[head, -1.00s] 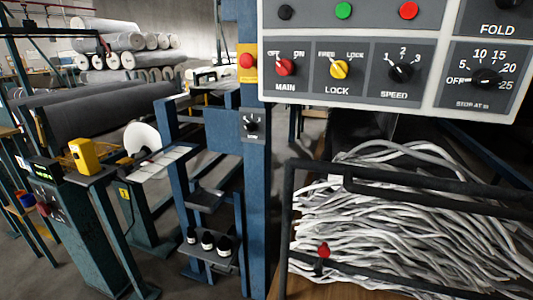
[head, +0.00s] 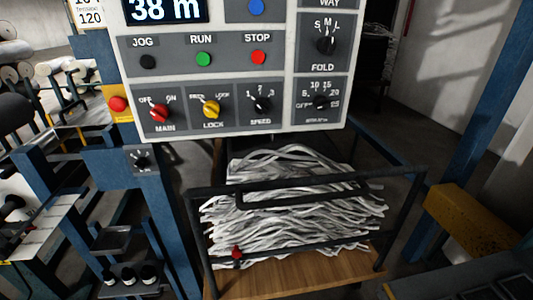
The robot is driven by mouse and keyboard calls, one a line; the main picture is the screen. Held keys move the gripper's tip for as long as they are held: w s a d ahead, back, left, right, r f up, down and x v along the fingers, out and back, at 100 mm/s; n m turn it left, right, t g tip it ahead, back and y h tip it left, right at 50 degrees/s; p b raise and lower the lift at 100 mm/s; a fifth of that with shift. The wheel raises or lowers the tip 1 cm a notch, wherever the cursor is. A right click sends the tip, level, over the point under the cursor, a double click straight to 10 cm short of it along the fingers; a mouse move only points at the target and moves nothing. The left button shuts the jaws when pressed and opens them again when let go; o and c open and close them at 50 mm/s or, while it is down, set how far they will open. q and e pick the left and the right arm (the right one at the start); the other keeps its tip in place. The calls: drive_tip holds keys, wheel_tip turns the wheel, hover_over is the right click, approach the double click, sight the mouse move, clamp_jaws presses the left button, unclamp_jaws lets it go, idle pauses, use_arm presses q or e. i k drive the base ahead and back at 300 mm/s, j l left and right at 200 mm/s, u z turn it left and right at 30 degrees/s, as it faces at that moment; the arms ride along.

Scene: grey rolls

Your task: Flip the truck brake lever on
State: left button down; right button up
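A truck with a wooden deck (head: 300,278) and black rails (head: 310,194) stands below the control panel in the head view. It carries a heap of folded white-grey cloth (head: 295,215). A small red knob on a short black stem (head: 236,252) sits at the lower left of the truck's front rail; it looks like the brake lever. The knob is at the top, above the black part. It is too small to tell its setting, and any marks cannot be read. Neither of my grippers is in view.
The control panel (head: 283,87) hangs above the truck, with coloured buttons, a red MAIN knob and a yellow LOCK knob. A blue post (head: 165,215) stands left of the truck. A yellow block (head: 465,215) and a blue beam (head: 470,120) are at the right.

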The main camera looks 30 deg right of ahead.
sight(237, 252)
drive_tip(key=k+j, duration=0.1)
drive_tip(key=j, duration=0.8)
drive_tip(key=k+j, duration=0.15)
drive_tip(key=j, duration=0.75)
drive_tip(key=k+j, duration=0.15)
drive_tip(key=j, duration=0.3)
